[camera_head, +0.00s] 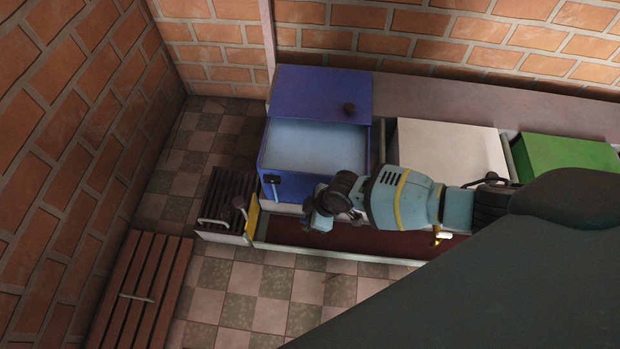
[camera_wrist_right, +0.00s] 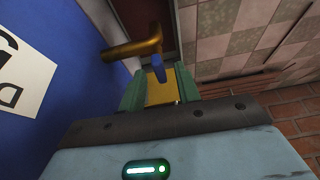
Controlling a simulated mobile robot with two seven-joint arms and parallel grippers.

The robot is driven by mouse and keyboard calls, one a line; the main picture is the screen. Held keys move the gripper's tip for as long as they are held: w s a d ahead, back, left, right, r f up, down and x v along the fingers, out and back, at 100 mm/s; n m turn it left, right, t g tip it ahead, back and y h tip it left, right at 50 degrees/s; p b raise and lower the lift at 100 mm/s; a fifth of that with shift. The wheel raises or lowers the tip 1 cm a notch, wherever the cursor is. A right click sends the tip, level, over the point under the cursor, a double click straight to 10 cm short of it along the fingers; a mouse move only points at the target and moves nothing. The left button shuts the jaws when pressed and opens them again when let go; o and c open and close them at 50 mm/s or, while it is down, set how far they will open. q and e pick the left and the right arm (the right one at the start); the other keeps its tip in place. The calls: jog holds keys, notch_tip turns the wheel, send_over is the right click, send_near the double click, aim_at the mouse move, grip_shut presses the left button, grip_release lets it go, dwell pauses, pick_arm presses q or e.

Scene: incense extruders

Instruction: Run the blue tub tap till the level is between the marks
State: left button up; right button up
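The blue tub (camera_head: 290,185) stands at the back left, its blue lid (camera_head: 315,90) pushed back and pale blue liquid (camera_head: 315,147) inside. In the right wrist view a brass tap (camera_wrist_right: 135,48) with a blue lever (camera_wrist_right: 158,68) sticks out from the tub's blue wall (camera_wrist_right: 70,60). My right gripper (camera_wrist_right: 158,88) is open, its green fingers apart with the lever just beyond or between their tips; I see no contact. In the head view my right gripper (camera_head: 320,214) is in front of the tub, low. I cannot make out the level marks. My left gripper is out of view.
A white tub (camera_head: 450,150) and a green tub (camera_head: 568,158) stand to the right. A dark red trough floor (camera_head: 350,238) lies below, with a slatted box (camera_head: 225,195) at its left end. A slatted wooden bench (camera_head: 140,290) is at lower left.

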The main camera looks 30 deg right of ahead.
jog(key=shift+r, duration=0.1)
jog(key=p+v, duration=0.4)
jog(key=v, duration=0.3)
jog(key=shift+r, duration=0.35)
jog(key=shift+s, duration=0.1)
